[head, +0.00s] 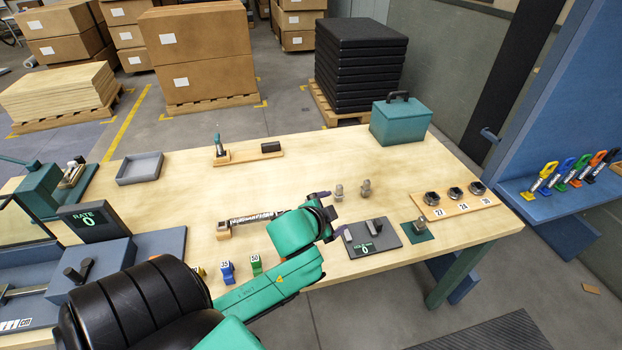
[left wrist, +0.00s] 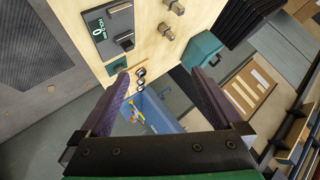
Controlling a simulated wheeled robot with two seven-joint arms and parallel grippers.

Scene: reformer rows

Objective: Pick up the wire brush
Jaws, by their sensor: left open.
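My left gripper (head: 328,213) is to the right of the brush, pointing right, open and empty. The left wrist view shows its two purple-grey fingers (left wrist: 160,80) spread apart, with no brush in sight. My right gripper is not in view.
Small coloured blocks (head: 228,270) lie in front of the brush. A grey tray (head: 140,168) and a teal toolbox (head: 401,122) stand farther back. The table between them is mostly clear.

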